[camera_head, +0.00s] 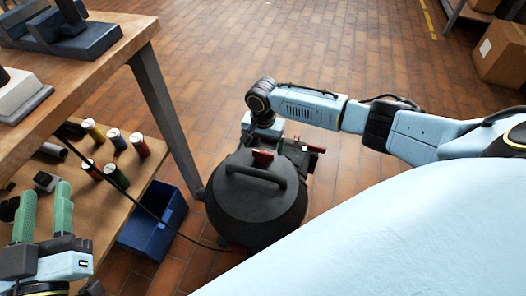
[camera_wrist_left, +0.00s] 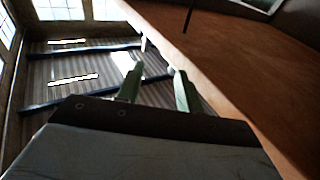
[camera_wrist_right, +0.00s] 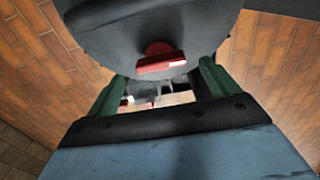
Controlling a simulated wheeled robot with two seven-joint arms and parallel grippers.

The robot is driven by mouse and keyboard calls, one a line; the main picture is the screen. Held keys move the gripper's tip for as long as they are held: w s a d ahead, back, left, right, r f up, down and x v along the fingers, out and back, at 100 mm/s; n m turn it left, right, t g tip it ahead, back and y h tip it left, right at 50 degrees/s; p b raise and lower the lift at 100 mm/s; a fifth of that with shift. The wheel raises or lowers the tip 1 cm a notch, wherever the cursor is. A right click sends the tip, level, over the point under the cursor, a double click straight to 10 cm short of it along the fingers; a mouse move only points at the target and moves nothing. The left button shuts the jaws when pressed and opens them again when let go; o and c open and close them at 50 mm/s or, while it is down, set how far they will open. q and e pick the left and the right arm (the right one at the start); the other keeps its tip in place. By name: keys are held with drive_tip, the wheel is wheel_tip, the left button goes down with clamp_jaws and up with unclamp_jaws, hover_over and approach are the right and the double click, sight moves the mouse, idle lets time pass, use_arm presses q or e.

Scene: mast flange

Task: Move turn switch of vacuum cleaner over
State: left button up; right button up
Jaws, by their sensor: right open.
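The black, round-bodied vacuum cleaner (camera_head: 255,205) stands on the tiled floor with a handle across its top. Its red switch (camera_head: 262,157) sits at the far side of the top, behind the handle. The right wrist view shows the red switch (camera_wrist_right: 160,62) with a pale front edge, between and beyond the finger ends. My right gripper (camera_wrist_right: 160,74) is open and empty. In the head view its fingers are hidden behind the cleaner. My left gripper (camera_head: 45,190) is at the lower left, its green fingers apart and empty, away from the cleaner.
A wooden workbench (camera_head: 95,75) stands at the left, its leg near the cleaner. Several thread spools (camera_head: 115,139) stand on its lower shelf. A blue bin (camera_head: 152,222) and a dark cable (camera_head: 170,222) lie beside the cleaner. Cardboard boxes (camera_head: 503,55) are far right. Floor beyond is clear.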

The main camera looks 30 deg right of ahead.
sight(263, 152)
wheel_tip(263, 152, down, 2)
drive_tip(key=shift+f+b, duration=0.15)
drive_tip(key=shift+b, duration=0.45)
use_arm(q)
wheel_tip(263, 152, up, 6)
drive_tip(key=s+t+h, duration=0.1)
drive_tip(key=s+t, duration=0.1)
drive_tip(key=t, duration=0.2)
drive_tip(key=shift+f+t+b, duration=0.2)
drive_tip(key=shift+t+b, duration=0.1)
drive_tip(key=shift+b, duration=0.1)
use_arm(e)
drive_tip(key=shift+f, duration=0.65)
use_arm(q)
drive_tip(key=shift+s+d, duration=0.1)
use_arm(e)
drive_tip(key=shift+c, duration=0.5)
drive_tip(key=c, duration=0.9)
